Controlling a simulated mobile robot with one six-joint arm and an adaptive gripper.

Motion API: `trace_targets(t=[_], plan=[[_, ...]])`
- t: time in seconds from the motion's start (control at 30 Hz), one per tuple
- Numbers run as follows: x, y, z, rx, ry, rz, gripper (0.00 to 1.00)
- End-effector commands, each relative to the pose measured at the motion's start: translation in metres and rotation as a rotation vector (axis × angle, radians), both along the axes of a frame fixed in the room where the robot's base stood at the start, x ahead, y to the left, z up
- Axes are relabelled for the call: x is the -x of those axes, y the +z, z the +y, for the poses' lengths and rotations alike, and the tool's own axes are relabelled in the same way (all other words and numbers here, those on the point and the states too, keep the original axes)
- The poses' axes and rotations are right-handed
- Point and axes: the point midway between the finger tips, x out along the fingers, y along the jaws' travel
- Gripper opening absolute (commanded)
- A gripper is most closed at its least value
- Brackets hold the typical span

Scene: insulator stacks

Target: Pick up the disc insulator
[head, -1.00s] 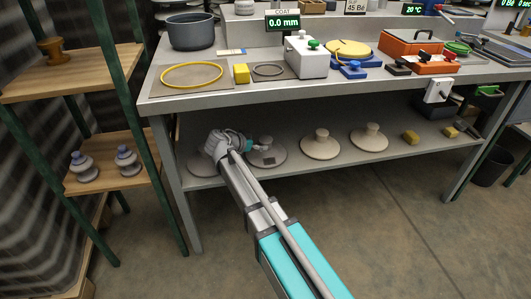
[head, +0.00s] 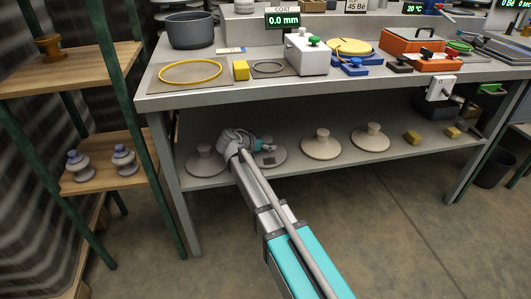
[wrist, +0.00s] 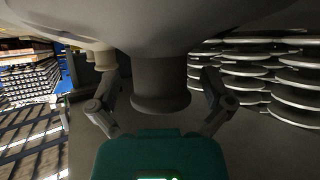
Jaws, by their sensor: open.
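Several pale grey disc insulators, each with a knob on top, sit in a row on the bench's lower shelf. My gripper (head: 262,146) is at the second disc from the left (head: 272,160), which has a dark patch and is partly covered by it. In the wrist view my gripper (wrist: 160,97) is open, with one finger on each side of a disc's knob (wrist: 160,82). Gaps show between the fingers and the knob. The wide disc body (wrist: 160,22) fills the top of that view. The leftmost disc (head: 200,165) is partly behind my wrist.
The bench top (head: 300,74) overhangs the lower shelf (head: 215,182). A bench leg (head: 170,180) and a wooden rack (head: 105,180) are at left. Stacked grey plates (wrist: 300,78) show in the wrist view.

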Motion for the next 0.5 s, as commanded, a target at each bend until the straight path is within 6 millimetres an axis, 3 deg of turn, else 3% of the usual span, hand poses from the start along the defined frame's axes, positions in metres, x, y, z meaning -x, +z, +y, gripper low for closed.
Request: trace_targets(t=[0.27, 0.5], plan=[[0.0002, 0.0001, 0.0003, 0.0, 0.0, 0.0, 1.0], [0.0002, 0.0, 0.0004, 0.0, 0.0, 0.0, 0.59]])
